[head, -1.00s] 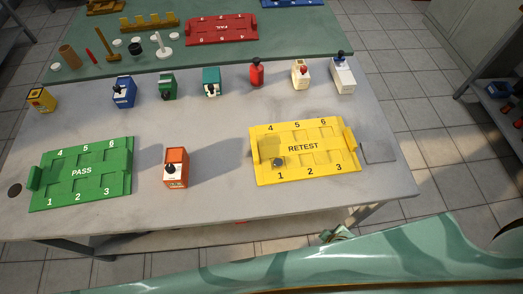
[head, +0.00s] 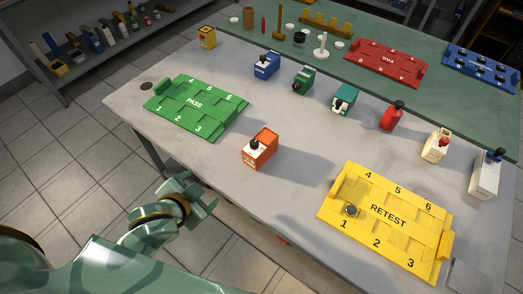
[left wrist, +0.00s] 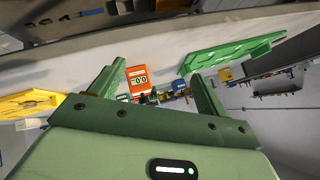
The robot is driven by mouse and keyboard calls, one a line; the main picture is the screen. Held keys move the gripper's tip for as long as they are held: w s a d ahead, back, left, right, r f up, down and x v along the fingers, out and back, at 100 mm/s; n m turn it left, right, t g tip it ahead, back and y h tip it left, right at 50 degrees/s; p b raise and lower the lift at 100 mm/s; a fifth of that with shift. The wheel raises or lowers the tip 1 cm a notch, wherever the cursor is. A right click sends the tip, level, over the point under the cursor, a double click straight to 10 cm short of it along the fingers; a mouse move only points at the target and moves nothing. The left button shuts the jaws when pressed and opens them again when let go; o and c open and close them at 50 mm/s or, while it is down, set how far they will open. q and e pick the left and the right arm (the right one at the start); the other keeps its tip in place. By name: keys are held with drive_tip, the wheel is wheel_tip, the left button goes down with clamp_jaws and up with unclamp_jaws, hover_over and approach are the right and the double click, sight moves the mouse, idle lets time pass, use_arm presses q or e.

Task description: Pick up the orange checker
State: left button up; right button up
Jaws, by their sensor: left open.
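The orange checker (head: 261,148) is a box with a white lower front and a dark knob. It stands on the grey table between the green PASS tray (head: 196,106) and the yellow RETEST tray (head: 387,222). In the left wrist view the orange checker (left wrist: 138,79) shows between my finger tips, some way beyond them. My left gripper (head: 207,194) is open and empty, off the table's near edge, left of and nearer than the checker. It fills the near part of the left wrist view (left wrist: 155,80). My right gripper is not in view.
A small dark part (head: 351,210) sits at RETEST slot 1. Blue (head: 266,65), green (head: 303,80), teal (head: 344,99), red (head: 391,116) and cream (head: 434,146) items stand in a row behind. The table between the orange checker and its near edge is clear.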

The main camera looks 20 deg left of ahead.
use_arm(q)
drive_tip(key=w+d+r+n+t+h, duration=0.2)
drive_tip(key=w+d+r+t+h, duration=0.15)
drive_tip(key=w+h, duration=0.2)
drive_tip(key=b, duration=0.4)
approach(261, 142)
drive_tip(key=x, duration=0.2)
drive_tip(key=f+x, duration=0.1)
drive_tip(key=x, duration=0.2)
drive_tip(key=shift+s+a, duration=0.1)
drive_tip(key=shift+a, duration=0.05)
drive_tip(key=b+x, duration=0.2)
drive_tip(key=x, duration=0.1)
drive_tip(key=b+x, duration=0.1)
drive_tip(key=x, duration=0.1)
drive_tip(key=shift+f, duration=0.3)
drive_tip(key=shift+w, duration=0.2)
drive_tip(key=shift+s+r, duration=0.1)
drive_tip(key=shift+r, duration=0.1)
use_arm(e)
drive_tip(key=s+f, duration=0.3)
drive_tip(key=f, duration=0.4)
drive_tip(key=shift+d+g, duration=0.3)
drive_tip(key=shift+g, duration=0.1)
use_arm(q)
drive_tip(key=c, duration=1.3)
